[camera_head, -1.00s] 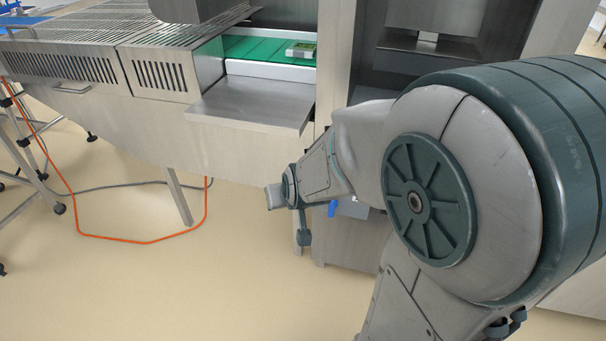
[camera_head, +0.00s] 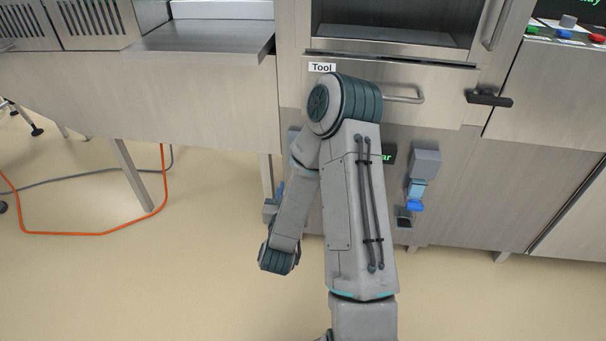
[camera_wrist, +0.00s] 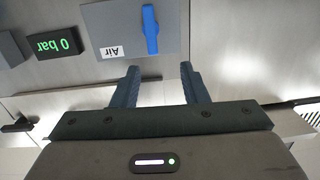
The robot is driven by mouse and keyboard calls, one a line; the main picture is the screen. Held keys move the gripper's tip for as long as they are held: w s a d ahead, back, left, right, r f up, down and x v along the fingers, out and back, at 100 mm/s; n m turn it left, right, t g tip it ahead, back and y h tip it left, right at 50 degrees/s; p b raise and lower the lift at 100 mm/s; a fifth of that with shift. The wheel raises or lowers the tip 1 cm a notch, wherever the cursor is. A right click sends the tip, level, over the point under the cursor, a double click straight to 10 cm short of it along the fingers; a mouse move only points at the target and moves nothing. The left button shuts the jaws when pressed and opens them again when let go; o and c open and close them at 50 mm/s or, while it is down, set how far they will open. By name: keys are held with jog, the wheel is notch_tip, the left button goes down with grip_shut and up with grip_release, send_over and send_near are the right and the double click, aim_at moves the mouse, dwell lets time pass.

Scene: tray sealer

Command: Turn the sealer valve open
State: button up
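The sealer valve shows in the wrist view as a blue lever handle (camera_wrist: 151,30) on a grey panel (camera_wrist: 122,28) labelled "Air". The lettering appears upside down there. The handle runs roughly up and down in that picture. My gripper (camera_wrist: 160,69) is open, its two dark fingers apart with nothing between them. The fingertips point toward the panel and appear short of the handle, not touching it. In the head view my arm covers much of the panel area, and my fingers cannot be made out clearly.
A display (camera_wrist: 55,44) reads "0 bar" beside the panel. In the head view, a drawer marked "Tool" (camera_head: 322,68) has a bar handle (camera_head: 407,98). A grey box (camera_head: 425,163) with blue parts hangs to the right. An orange cable (camera_head: 85,233) lies on open floor at left.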

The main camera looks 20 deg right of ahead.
jog(key=w+d+h+b, duration=0.1)
jog(key=w+d+b, duration=0.1)
jog(key=w+d, duration=0.6)
jog(key=w+f, duration=0.1)
jog(key=w, duration=0.1)
jog(key=shift+w+d, duration=0.15)
jog(key=shift+w, duration=0.15)
grip_shut()
